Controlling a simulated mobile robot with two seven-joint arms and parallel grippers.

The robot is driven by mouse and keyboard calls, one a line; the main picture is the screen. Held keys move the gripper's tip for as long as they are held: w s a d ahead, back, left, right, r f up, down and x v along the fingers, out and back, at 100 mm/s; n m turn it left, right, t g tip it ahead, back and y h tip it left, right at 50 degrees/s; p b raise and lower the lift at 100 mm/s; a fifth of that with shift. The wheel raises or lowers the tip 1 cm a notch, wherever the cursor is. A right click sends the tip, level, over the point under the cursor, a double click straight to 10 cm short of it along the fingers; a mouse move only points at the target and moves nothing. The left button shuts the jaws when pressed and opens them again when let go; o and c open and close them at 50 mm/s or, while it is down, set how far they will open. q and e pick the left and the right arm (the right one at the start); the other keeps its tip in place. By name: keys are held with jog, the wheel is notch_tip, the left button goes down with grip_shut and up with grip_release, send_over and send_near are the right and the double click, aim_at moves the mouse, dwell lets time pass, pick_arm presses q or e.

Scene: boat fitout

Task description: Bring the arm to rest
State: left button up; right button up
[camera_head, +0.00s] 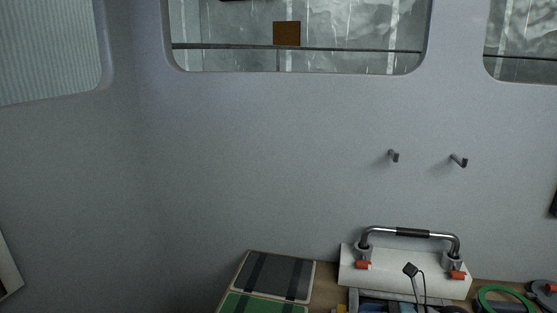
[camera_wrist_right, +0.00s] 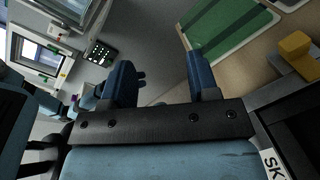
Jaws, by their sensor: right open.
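My right gripper (camera_wrist_right: 160,60) shows in the right wrist view. Its two blue fingers stand apart, and I see nothing held between them. Behind the fingers is a grey surface, with a green panel (camera_wrist_right: 232,30) on a wooden top beyond the right finger. Neither gripper shows in the head view, and my left gripper is not seen.
In the head view a metal handle (camera_head: 412,233) stands on a white board (camera_head: 349,272) at the lower right. A dark grey panel (camera_head: 270,276) lies left of it. Two hooks (camera_head: 393,156) stick out from the wall. A yellow block (camera_wrist_right: 297,45) is at the right in the wrist view.

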jog(key=s+f+n+t+h, duration=0.3)
jog(key=s+f+n+h, duration=0.3)
jog(key=s+f+n, duration=0.75)
jog(key=s+f+n+t+h, duration=0.2)
jog(key=s+f+n+h, duration=0.65)
jog(key=n, duration=1.05)
pick_arm(q)
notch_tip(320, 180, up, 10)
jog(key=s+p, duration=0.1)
jog(key=p, duration=1.1)
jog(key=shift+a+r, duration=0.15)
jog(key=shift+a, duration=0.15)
pick_arm(e)
notch_tip(320, 180, up, 9)
jog(key=d+y, duration=0.1)
jog(key=y, duration=0.1)
jog(key=shift+w+m, duration=0.2)
jog(key=shift+m, duration=0.15)
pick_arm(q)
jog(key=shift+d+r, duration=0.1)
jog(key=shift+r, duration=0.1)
pick_arm(e)
jog(key=shift+d, duration=0.1)
